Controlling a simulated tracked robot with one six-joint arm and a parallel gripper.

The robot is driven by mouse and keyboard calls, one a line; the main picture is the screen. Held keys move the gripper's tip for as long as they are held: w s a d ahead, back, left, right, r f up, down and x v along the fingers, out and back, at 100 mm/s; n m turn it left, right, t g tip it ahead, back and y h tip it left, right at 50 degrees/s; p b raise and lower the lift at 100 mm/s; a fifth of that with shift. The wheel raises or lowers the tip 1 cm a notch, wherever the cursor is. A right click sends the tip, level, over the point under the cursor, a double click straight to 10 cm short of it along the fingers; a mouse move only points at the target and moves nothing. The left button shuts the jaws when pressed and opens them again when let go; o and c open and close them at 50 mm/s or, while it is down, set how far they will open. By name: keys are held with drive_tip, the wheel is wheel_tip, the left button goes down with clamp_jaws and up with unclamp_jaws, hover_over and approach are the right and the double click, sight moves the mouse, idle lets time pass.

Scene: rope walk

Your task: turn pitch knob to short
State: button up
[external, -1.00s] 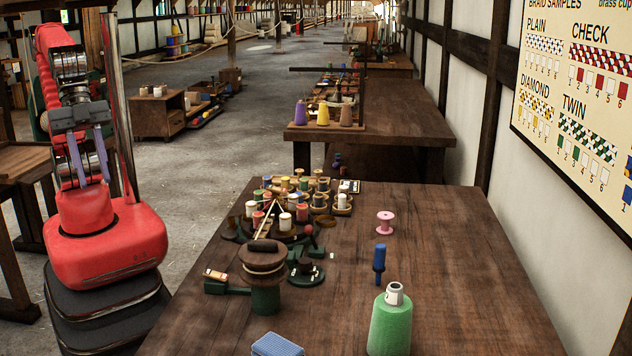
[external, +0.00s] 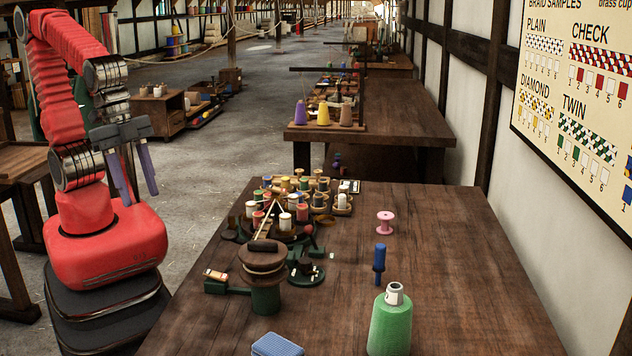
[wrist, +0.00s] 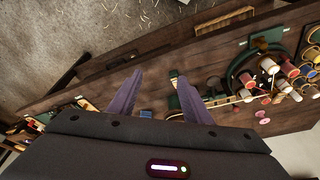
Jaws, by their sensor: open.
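A dark knob (external: 305,266) stands on a green round base with small white marks, on the near table; it looks like the pitch knob. Its lettering is too small to read, so I cannot tell its setting. Beside it on the left is a green stand with a round brown wooden top (external: 263,262). My gripper (external: 140,199) is open and empty, hanging left of the table above my base, well apart from the knob. In the wrist view its two purple fingers (wrist: 158,74) are spread, with the table beyond them. I cannot clearly pick out the knob there.
A braiding plate crowded with colored bobbins (external: 286,222) stands behind the knob. A pink spool (external: 385,222), a blue-handled tool (external: 379,264), a green thread cone (external: 390,325) and a blue block (external: 277,345) are on the table. The table's right side is mostly clear.

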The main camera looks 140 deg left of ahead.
sight(305, 260)
drive_tip(key=w+a+f+n, duration=0.1)
drive_tip(key=w+a+f, duration=0.1)
drive_tip(key=w+a, duration=0.2)
drive_tip(key=w+a+f+n, duration=0.2)
drive_tip(key=w+a+f, duration=0.1)
drive_tip(key=a, duration=0.7)
drive_tip(key=w+a+f+n+g+y, duration=0.1)
drive_tip(key=w+a, duration=0.3)
drive_tip(key=a, duration=0.4)
drive_tip(key=shift+w+f+n, duration=0.4)
drive_tip(key=shift+f+n, duration=0.1)
drive_tip(key=shift+f, duration=0.2)
drive_tip(key=w+a+r+n+t+y, duration=0.1)
drive_tip(key=w+a+r, duration=0.1)
drive_tip(key=w+a, duration=0.1)
drive_tip(key=shift+w+a+r, duration=0.2)
drive_tip(key=shift+w+a, duration=0.15)
drive_tip(key=shift+w, duration=0.35)
drive_tip(key=shift+f, duration=0.15)
drive_tip(key=shift+x, duration=6.75)
drive_tip(key=shift+a, duration=0.1)
drive_tip(key=shift+c, duration=0.4)
drive_tip(key=c, duration=1)
